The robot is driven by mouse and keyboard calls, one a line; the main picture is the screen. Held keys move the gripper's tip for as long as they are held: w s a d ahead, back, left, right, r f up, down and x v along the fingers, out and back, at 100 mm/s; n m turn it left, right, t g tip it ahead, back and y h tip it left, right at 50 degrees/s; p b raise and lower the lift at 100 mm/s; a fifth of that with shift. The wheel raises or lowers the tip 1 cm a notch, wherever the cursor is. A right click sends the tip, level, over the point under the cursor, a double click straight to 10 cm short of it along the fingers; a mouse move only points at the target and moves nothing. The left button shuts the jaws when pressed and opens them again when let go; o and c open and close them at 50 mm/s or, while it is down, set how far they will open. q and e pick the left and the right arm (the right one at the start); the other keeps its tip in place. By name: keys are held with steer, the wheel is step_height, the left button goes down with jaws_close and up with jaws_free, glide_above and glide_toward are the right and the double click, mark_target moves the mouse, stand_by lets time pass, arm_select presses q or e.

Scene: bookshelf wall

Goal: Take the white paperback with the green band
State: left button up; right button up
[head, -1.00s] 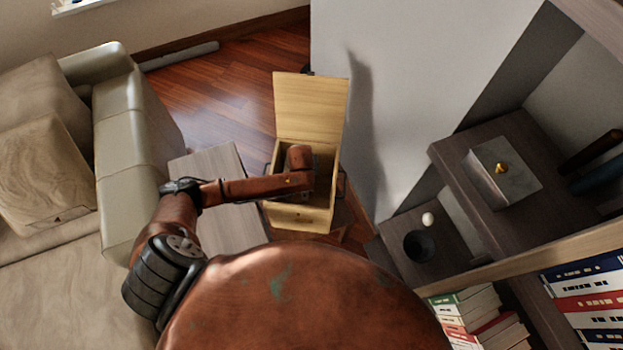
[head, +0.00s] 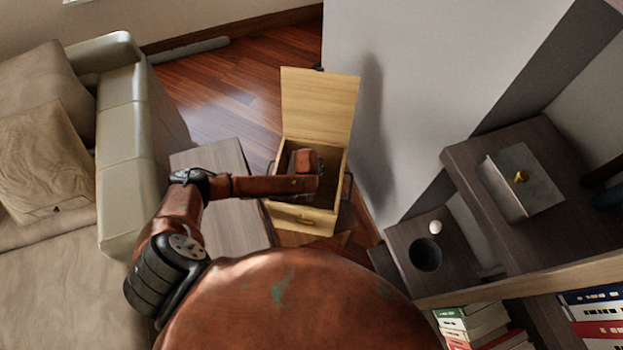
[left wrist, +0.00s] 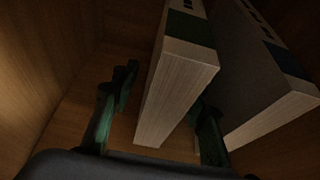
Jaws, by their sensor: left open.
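The white paperback with the green band (left wrist: 178,90) stands in the wooden box in the left wrist view, its pale page edges toward the camera and the dark green band near the top. My left gripper (left wrist: 165,112) is open, with one finger on each side of this book; contact is unclear. In the head view my left arm reaches into the open wooden box (head: 321,105), and its gripper is hidden there. A second book (left wrist: 265,70), greyish with a dark band, leans to the right of the first. My right gripper is not in view.
The box walls (left wrist: 45,70) are close around the gripper. A small wooden table (head: 222,160) stands left of the box, beside a beige sofa (head: 130,120). A white wall (head: 420,80) and dark shelves (head: 480,165) with books and a grey lidded box (head: 525,180) are at right.

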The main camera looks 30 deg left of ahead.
arm_select(q)
steer(key=shift+f, duration=0.3)
stand_by(0.5)
jaws_close()
stand_by(0.4)
